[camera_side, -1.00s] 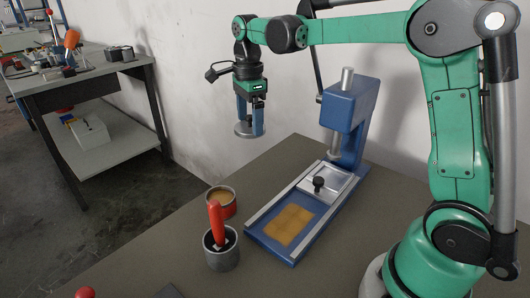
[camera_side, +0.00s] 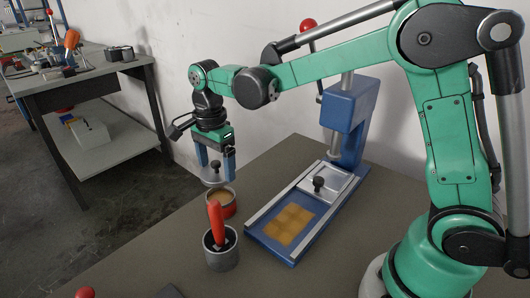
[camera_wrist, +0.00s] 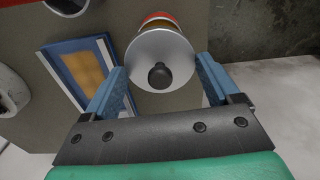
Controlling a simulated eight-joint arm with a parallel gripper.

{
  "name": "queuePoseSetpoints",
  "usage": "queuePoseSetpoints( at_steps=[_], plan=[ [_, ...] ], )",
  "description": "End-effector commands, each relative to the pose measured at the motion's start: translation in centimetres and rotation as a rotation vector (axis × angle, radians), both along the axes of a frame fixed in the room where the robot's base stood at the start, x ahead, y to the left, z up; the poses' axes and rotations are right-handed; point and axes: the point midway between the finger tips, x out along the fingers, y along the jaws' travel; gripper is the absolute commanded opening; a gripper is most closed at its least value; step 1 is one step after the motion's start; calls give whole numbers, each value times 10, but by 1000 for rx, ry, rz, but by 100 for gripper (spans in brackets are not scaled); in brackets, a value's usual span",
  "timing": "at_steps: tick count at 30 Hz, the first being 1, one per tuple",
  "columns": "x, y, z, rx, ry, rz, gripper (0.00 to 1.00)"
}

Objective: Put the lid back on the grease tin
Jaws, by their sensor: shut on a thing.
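The grease tin (camera_side: 222,205) is a small red open tin with tan grease inside, standing on the bench. In the wrist view its red rim (camera_wrist: 157,17) shows just beyond the lid. The lid (camera_wrist: 147,62) is a silver disc with a black knob (camera_wrist: 159,75). My gripper (camera_side: 215,179) is shut on the lid and holds it above the tin, slightly behind it in the side view. The lid (camera_side: 213,182) is apart from the tin there. The wrist view shows both blue fingers, one on each side of the lid.
A grey cup (camera_side: 221,256) with a red-handled tool (camera_side: 216,224) stands close in front of the tin. A blue plate press (camera_side: 272,246) with a tan plate (camera_side: 289,224) lies to the right. A second table (camera_side: 100,75) stands at the back left.

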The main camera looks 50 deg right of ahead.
Motion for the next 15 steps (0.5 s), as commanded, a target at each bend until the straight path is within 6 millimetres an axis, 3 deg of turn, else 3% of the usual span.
queuePoseSetpoints(
  at_steps=[15],
  plan=[
    [0, -1, -46, 0, 0, -3, 33]
  ],
)
